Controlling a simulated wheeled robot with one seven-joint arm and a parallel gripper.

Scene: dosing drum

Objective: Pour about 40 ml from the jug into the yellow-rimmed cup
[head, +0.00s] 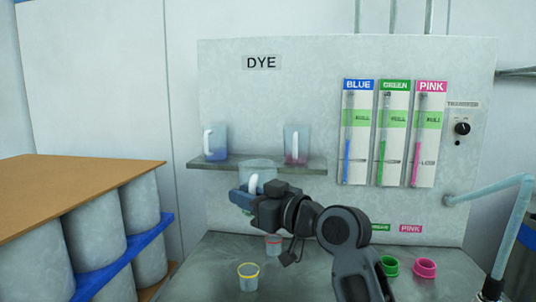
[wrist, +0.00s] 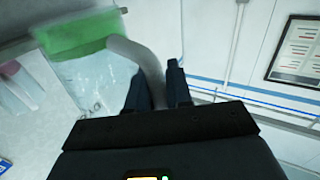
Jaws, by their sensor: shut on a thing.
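My gripper (head: 252,194) is shut on the pale curved handle (wrist: 150,62) of a clear jug. The jug (head: 258,165) is in the air in front of the shelf, partly hidden by my gripper in the head view. In the wrist view the jug body (wrist: 95,85) is left of the fingers, with a green band of liquid (wrist: 75,38) in it. I cannot tell its exact tilt or liquid level. The yellow-rimmed cup (head: 248,278) stands upright on the bench, below my gripper and apart from the jug. Its contents are not clear.
A red-rimmed cup (head: 273,247) stands behind the yellow-rimmed one. A blue jug (head: 217,146) and a pink jug (head: 297,145) stand on the shelf (head: 312,165). Green (head: 390,267) and pink (head: 425,268) containers are at right. Drums (head: 93,235) under a brown board (head: 80,180) stand left.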

